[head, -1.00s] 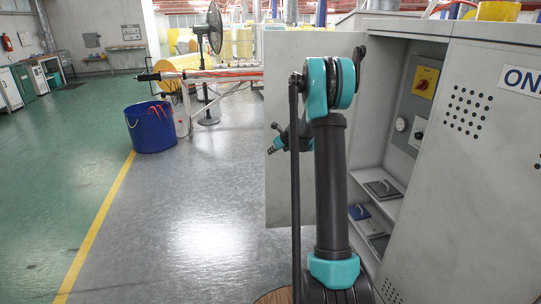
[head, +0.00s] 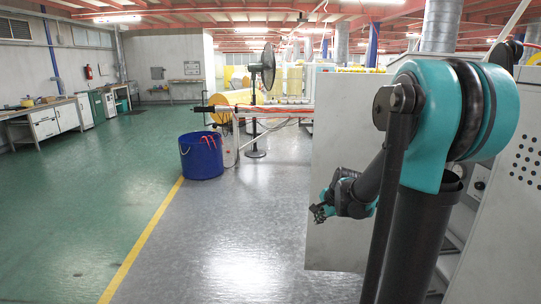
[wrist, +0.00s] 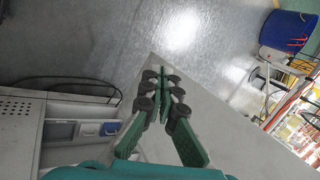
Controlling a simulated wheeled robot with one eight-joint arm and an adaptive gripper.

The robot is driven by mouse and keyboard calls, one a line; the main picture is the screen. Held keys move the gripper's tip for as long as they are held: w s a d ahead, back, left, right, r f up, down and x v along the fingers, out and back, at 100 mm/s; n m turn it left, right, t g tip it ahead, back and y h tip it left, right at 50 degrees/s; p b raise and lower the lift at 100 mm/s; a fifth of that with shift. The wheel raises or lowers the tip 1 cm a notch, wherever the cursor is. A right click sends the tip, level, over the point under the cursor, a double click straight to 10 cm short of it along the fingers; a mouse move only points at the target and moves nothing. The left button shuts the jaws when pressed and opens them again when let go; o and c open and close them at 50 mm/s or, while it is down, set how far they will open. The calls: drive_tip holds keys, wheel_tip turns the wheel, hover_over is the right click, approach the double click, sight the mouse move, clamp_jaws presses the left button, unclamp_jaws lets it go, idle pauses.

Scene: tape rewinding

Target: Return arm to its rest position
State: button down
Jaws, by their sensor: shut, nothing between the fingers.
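My gripper (head: 320,211) shows in the head view left of my arm's large teal joint, in front of the open grey cabinet door (head: 335,150). In the wrist view my gripper (wrist: 163,75) has its green fingers together at the tips, with nothing between them. The edge of a grey panel, which looks like the cabinet door, lies below the fingers in that view. I cannot tell how far apart they are. My arm hides much of the cabinet in the head view.
A grey cabinet (head: 512,190) stands at the right. A blue bin (head: 201,158) stands on the floor by the yellow line, with a black fan (head: 263,68) behind it. The grey floor left of the door is clear.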

drive_tip(key=s+f+n+h, duration=0.1)
drive_tip(key=s+f+n, duration=0.2)
drive_tip(key=s+n, duration=0.4)
drive_tip(key=s+d+f+n+g+h, duration=0.1)
drive_tip(key=s+f+n, duration=0.2)
drive_tip(key=s, duration=1.4)
drive_tip(key=n, duration=0.4)
drive_tip(key=shift+d+f+g, duration=0.15)
drive_tip(key=shift+f+g, duration=0.15)
drive_tip(key=shift+f, duration=0.05)
